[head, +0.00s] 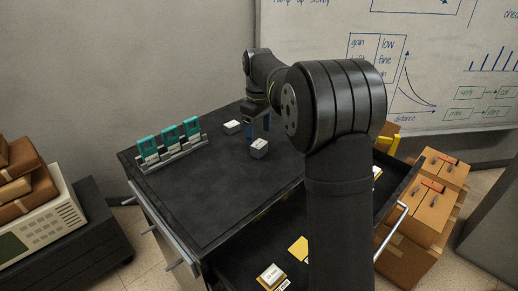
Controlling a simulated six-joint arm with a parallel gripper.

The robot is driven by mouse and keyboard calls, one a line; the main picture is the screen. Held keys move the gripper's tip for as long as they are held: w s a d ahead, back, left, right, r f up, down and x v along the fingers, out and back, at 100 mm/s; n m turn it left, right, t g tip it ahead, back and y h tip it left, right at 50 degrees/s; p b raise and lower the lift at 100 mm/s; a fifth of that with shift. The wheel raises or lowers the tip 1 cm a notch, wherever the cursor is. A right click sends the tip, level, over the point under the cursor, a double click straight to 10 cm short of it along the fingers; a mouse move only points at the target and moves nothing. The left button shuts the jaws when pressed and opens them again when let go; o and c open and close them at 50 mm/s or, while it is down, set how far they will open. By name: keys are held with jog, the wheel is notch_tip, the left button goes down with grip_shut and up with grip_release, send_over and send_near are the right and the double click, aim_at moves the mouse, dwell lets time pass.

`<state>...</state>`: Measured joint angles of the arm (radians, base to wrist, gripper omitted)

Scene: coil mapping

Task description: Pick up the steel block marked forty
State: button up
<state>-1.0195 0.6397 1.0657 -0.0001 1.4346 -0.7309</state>
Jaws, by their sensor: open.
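Two small grey blocks lie on the black tabletop (205,200) in the head view. One block (259,150) is just in front of my gripper. The other block (232,127) lies to the left of it, a little farther back. Both have pale top faces, but any markings are too small to read, so I cannot tell which is marked forty. My gripper (258,128) points down, open, close behind the nearer block. I cannot tell whether it touches that block. My arm hides part of the table's right side.
A rack (172,158) with three teal devices stands at the table's left. An open drawer (240,274) at the front holds a yellow card (299,248) and a labelled box (271,277). Cardboard boxes (428,205) stand to the right. The table's front middle is clear.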

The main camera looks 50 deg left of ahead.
aim_at(257, 142)
jog(key=f, duration=0.4)
jog(key=shift+s+f, duration=0.3)
jog(key=shift+f, duration=0.1)
jog(key=shift+a, duration=0.1)
jog(key=c, duration=1.2)
jog(key=shift+o, duration=0.2)
jog(key=shift+r, duration=0.1)
